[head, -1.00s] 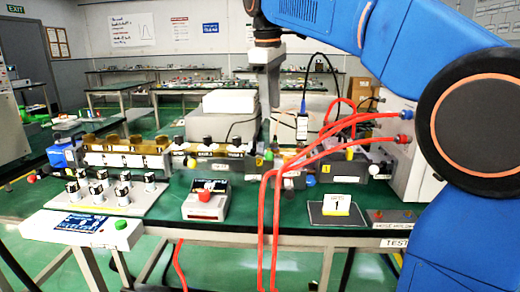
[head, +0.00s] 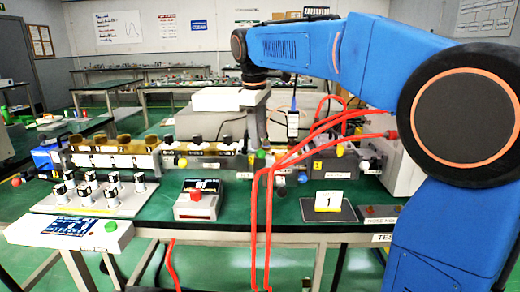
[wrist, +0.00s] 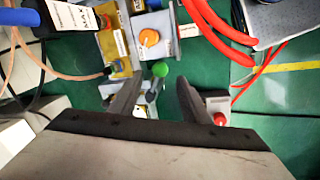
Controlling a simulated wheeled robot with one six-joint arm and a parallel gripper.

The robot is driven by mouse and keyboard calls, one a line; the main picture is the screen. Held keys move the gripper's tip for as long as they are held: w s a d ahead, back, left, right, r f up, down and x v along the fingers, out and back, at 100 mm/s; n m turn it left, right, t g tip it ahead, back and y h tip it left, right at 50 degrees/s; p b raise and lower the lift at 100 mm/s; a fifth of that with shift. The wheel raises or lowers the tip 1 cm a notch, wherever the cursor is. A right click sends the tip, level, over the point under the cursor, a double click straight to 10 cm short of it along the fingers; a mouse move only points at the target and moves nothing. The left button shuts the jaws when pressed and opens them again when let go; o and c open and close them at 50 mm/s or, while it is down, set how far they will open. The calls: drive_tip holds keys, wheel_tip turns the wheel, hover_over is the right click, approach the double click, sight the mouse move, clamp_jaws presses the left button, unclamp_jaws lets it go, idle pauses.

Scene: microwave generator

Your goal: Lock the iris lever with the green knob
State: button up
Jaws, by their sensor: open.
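The green knob (wrist: 160,69) shows in the wrist view between and just beyond my fingertips, on the bench apparatus below. In the head view, a small green knob (head: 260,154) shows on the long bench assembly, just below my arm's end. A dark lever-like part (wrist: 151,96) lies just under the green knob in the wrist view; I cannot tell whether it is the iris lever. My gripper (wrist: 160,80) is open, with one finger on each side of the knob. No contact is visible. In the head view the fingers are too small to make out.
Red hoses (wrist: 222,32) run close to the right of my gripper. A black-and-white probe (wrist: 75,18) with cables is at upper left. An orange knob (wrist: 149,38) lies beyond the green one. A box with a red button (head: 195,197) stands on the green bench in front.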

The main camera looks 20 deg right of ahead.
sight(251, 152)
drive_tip(key=shift+w+d+f, duration=0.1)
drive_tip(key=shift+w+f, duration=0.05)
drive_tip(key=shift+f, duration=0.7)
drive_tip(key=shift+w+d+f, duration=0.1)
drive_tip(key=shift+f, duration=0.8)
drive_tip(key=shift+w+d+f, duration=0.1)
drive_tip(key=shift+w+f, duration=0.05)
drive_tip(key=shift+f, duration=0.7)
clamp_jaws()
